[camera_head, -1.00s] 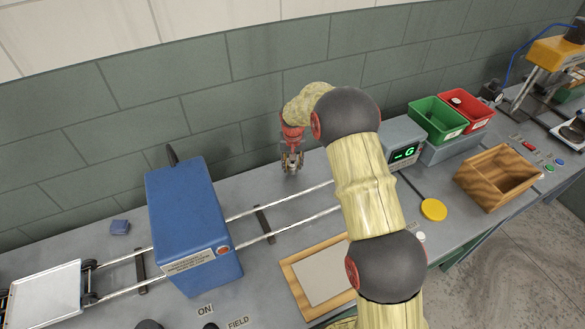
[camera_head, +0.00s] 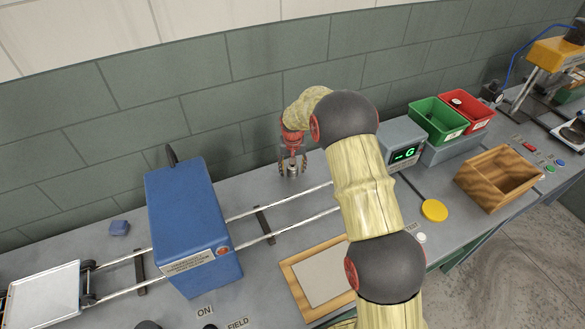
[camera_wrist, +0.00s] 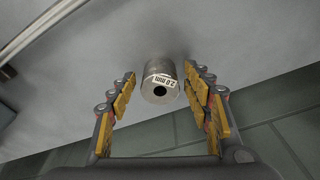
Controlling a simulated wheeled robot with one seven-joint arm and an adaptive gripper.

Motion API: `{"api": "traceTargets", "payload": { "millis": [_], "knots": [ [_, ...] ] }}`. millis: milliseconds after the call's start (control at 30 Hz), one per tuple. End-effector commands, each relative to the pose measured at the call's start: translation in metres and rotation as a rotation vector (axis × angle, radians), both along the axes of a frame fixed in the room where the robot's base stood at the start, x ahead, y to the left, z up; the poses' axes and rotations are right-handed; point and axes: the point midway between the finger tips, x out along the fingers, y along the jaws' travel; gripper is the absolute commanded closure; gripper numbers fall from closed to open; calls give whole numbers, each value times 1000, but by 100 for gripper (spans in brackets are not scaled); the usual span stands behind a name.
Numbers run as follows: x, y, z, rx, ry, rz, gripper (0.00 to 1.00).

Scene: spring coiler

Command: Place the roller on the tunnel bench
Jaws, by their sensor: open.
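The roller is a small grey metal cylinder (camera_wrist: 160,82) with a dark hole in its end and a "2.0 mm" label. It stands on the grey bench (camera_head: 245,200) near the back wall, behind the rails. In the head view the roller (camera_head: 292,171) shows just below my gripper (camera_head: 292,163). In the wrist view my gripper (camera_wrist: 160,100) is open, with its fingers on either side of the roller and a gap to each. I take this bench, with the blue tunnel box (camera_head: 190,225) over the rails, as the tunnel bench.
Two rails (camera_head: 290,225) run through the blue box to a flat tray cart (camera_head: 45,300) at left. A wood-framed pad (camera_head: 318,277) lies in front. Green (camera_head: 438,118) and red (camera_head: 470,108) bins, a wooden box (camera_head: 497,178) and a display unit (camera_head: 403,143) stand right.

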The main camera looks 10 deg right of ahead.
Motion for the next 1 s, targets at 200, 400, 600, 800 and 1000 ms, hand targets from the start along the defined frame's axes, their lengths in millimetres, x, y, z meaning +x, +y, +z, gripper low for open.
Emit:
{"api": "traceTargets", "payload": {
  "millis": [200, 400, 600, 800, 1000],
  "knots": [
    [0, 0, 9, 0, -1, 0, 50],
    [-5, 1, 45, 0, -4, 0, 50],
    [-11, 2, 85, 0, -2, 0, 50],
    [-16, 3, 112, 0, -1, 0, 50],
    [-21, 3, 129, 0, -5, 2, 50]
  ]
}}
